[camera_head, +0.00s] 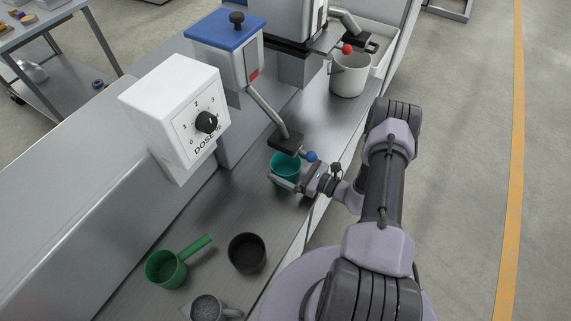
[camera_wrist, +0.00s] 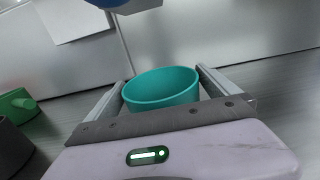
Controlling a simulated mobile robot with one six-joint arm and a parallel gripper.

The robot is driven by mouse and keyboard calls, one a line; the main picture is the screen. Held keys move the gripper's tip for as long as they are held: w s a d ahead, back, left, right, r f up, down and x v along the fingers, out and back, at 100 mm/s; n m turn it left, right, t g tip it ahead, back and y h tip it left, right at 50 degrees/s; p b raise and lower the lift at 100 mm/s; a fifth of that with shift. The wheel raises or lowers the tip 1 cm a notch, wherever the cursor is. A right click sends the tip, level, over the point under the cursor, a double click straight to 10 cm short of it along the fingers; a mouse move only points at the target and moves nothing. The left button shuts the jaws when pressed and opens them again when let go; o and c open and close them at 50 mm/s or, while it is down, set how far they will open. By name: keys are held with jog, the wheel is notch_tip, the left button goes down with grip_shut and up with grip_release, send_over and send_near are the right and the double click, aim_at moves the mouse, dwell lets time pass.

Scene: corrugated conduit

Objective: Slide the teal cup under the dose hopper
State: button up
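The teal cup (camera_head: 284,172) stands on the steel counter, just below the dark outlet block (camera_head: 286,143) of the dose hopper (camera_head: 226,58), which has a blue lid and a slanting pipe. The block hides part of the cup's rim in the head view. My gripper (camera_head: 285,182) reaches in from the right, low at the cup. In the wrist view the cup (camera_wrist: 160,90) fills the space between my gripper's two fingers (camera_wrist: 160,78), which appear closed against its sides. The cup looks upright, and its inside bottom is hidden.
A blue ball knob (camera_head: 311,156) sits close above my gripper. A white dial box (camera_head: 180,115) stands left. A green handled scoop (camera_head: 168,268), a dark cup (camera_head: 247,253) and a grey cup (camera_head: 207,307) stand nearer. A white pot (camera_head: 349,75) stands farther back.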

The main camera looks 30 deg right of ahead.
dwell(0.3)
jog(key=p+v, duration=0.2)
jog(key=v, duration=1.5)
jog(key=shift+s, duration=0.2)
jog(key=shift+d, duration=0.15)
